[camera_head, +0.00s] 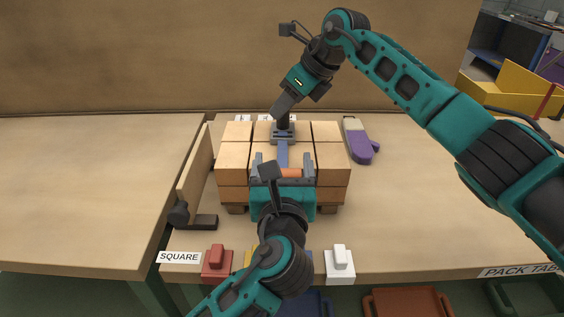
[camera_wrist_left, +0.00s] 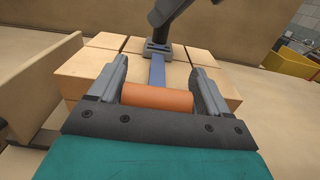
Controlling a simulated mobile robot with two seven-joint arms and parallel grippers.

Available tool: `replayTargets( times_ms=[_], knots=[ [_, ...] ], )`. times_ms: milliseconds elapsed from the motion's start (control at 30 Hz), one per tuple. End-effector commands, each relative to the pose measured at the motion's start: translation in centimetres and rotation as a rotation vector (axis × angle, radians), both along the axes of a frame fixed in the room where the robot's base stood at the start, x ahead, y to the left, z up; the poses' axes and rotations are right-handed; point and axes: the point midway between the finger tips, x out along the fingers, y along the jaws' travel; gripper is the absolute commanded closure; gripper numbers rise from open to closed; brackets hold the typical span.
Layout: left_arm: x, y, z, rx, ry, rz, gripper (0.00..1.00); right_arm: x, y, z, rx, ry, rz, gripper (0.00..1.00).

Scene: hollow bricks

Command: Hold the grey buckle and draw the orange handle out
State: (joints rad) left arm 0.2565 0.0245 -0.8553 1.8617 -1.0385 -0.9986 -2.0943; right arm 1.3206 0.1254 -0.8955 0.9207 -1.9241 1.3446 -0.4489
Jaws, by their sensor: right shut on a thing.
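The grey buckle (camera_head: 283,132) sits on top of the strapped brick pack, on a blue strap (camera_head: 283,155). It also shows in the left wrist view (camera_wrist_left: 157,50). My right gripper (camera_head: 284,121) reaches down from above and is shut on the buckle. The orange handle (camera_wrist_left: 157,97) is a short cylinder at the near end of the strap (camera_wrist_left: 157,72). My left gripper (camera_head: 284,168) is at the pack's near side with its fingers wide apart. The handle (camera_head: 291,173) lies between these fingers, close to both. Contact with them is hard to tell.
The tan bricks (camera_head: 236,157) are stacked on the pack table. A wooden upright board (camera_head: 195,165) stands to their left, a purple and grey item (camera_head: 360,142) to their right. Red (camera_head: 217,262) and white (camera_head: 340,265) blocks line the front edge.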

Motion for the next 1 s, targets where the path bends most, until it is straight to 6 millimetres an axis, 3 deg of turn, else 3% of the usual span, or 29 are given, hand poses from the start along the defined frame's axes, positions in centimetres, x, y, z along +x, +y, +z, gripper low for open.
replayTargets(
  times_ms=[167,467,1000],
  knots=[
    [0.1,0.0,0.0,-0.001,0.000,0.001,0.06,0.0,-0.2,-0.5,-0.009,0.006,-0.001,0.94],
    [0.1,0.1,0.5,-0.002,-0.002,0.003,0.06,-0.1,-0.2,-0.5,-0.011,0.008,0.001,0.94],
    [0.0,0.1,9.3,-0.003,-0.004,0.002,0.06,-0.2,-0.2,-0.7,-0.012,0.013,0.003,0.94]
  ],
)
